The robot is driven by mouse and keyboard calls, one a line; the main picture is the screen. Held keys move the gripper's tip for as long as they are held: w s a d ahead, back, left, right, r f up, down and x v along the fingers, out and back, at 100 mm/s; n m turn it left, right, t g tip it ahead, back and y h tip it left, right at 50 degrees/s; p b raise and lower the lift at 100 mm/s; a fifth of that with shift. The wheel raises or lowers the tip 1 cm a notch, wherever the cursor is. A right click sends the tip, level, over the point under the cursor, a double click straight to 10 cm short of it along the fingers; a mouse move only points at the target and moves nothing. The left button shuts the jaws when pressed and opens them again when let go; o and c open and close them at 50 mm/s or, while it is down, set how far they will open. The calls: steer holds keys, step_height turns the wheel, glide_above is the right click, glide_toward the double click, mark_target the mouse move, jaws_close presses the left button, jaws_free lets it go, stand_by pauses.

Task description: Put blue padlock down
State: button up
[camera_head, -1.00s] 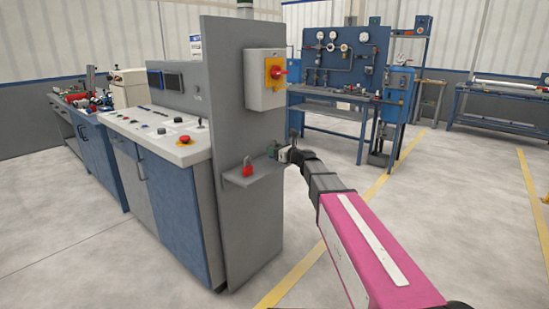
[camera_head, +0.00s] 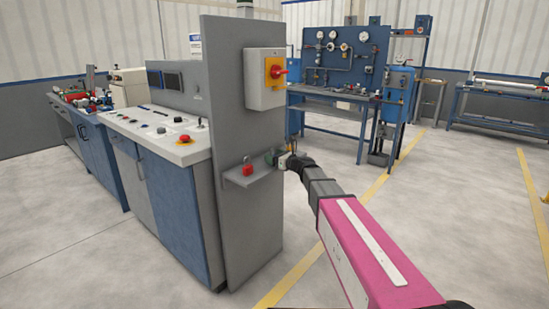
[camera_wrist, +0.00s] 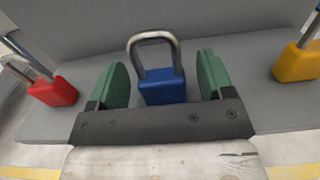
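The blue padlock (camera_wrist: 164,88) stands upright on a grey shelf (camera_wrist: 230,120), its shackle up. My gripper (camera_wrist: 162,78) has its two green fingers on either side of the padlock, with a visible gap on both sides. It is open and not touching the padlock. In the head view my gripper (camera_head: 274,157) is at the right end of the small shelf (camera_head: 244,180). The blue padlock cannot be made out there.
A red padlock (camera_wrist: 53,90) stands left of my gripper and a yellow padlock (camera_wrist: 297,62) right of it. The red one also shows in the head view (camera_head: 247,171). A grey panel (camera_head: 225,110) rises behind the shelf, with a switch box (camera_head: 258,90) above.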

steer(key=shift+r, duration=0.1)
steer(key=shift+s+d, duration=0.2)
steer(key=v, duration=1.2)
steer(key=s+d+f+n+g+h, duration=0.2)
steer(key=s+f+n+g+h, duration=0.45)
steer(key=s+f+n, duration=0.9)
steer(key=s+d+f+n+g+h, duration=0.4)
steer(key=s+d+f+n+h, duration=0.3)
steer(key=s+d+f+n, duration=0.2)
steer(key=s+d+n, duration=0.1)
steer(key=d, duration=0.1)
steer(key=shift+s+d+f+h, duration=0.3)
steer(key=shift+s+d+h, duration=0.05)
steer(key=shift+s, duration=0.05)
steer(key=shift+o, duration=0.4)
steer(key=shift+g, duration=0.25)
